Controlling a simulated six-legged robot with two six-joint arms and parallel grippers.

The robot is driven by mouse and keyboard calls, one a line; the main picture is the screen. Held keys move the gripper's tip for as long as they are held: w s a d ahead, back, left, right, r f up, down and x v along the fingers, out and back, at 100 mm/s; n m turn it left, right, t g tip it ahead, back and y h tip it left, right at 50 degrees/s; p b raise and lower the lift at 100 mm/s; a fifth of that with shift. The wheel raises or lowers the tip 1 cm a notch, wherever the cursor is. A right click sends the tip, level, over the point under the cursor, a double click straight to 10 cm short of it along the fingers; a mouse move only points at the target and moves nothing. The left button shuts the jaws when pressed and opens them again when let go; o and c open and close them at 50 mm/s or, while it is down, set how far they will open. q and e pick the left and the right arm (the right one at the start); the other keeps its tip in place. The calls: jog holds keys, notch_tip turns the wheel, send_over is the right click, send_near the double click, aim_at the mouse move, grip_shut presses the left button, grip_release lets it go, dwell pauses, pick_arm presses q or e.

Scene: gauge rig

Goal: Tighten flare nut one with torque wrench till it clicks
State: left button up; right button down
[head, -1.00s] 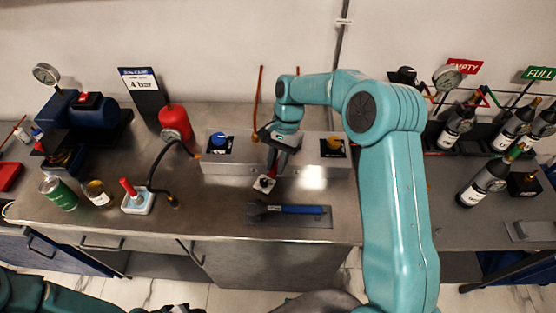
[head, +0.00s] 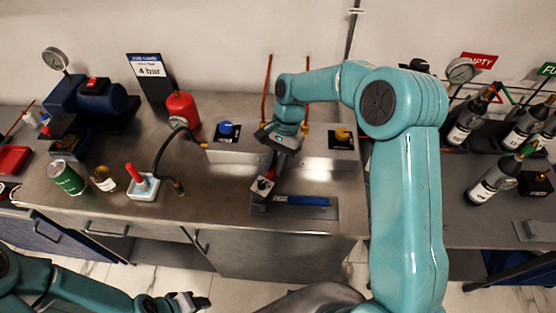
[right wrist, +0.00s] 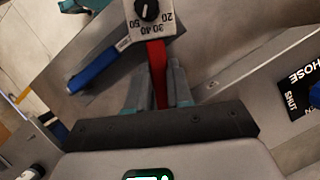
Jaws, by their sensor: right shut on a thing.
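My right gripper (head: 272,166) is shut on a red-handled tool (head: 262,186), which looks like the torque wrench. In the right wrist view the red handle (right wrist: 157,72) runs between the fingers to a pale head with a black knob and numbers from 20 to 50. This head hangs above the left end of a grey mat (head: 325,212). A blue-handled wrench (head: 300,200) lies on the mat, its left end partly covered. Two copper pipes (head: 266,88) rise behind the metal block; flare nut one cannot be told apart. My left gripper (head: 192,301) is low at the front, apart from the bench.
The metal block (head: 325,165) carries a blue knob (head: 226,127) and a yellow knob (head: 343,134). A black hose (head: 163,150), red cylinder (head: 182,108), white tray (head: 143,189) and green can (head: 66,178) stand left. Several bottles stand right. The bench front edge is clear.

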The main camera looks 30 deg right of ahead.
jog(key=shift+r, duration=0.1)
jog(key=shift+r+p, duration=1.75)
jog(key=shift+r, duration=0.45)
jog(key=shift+a+f, duration=0.1)
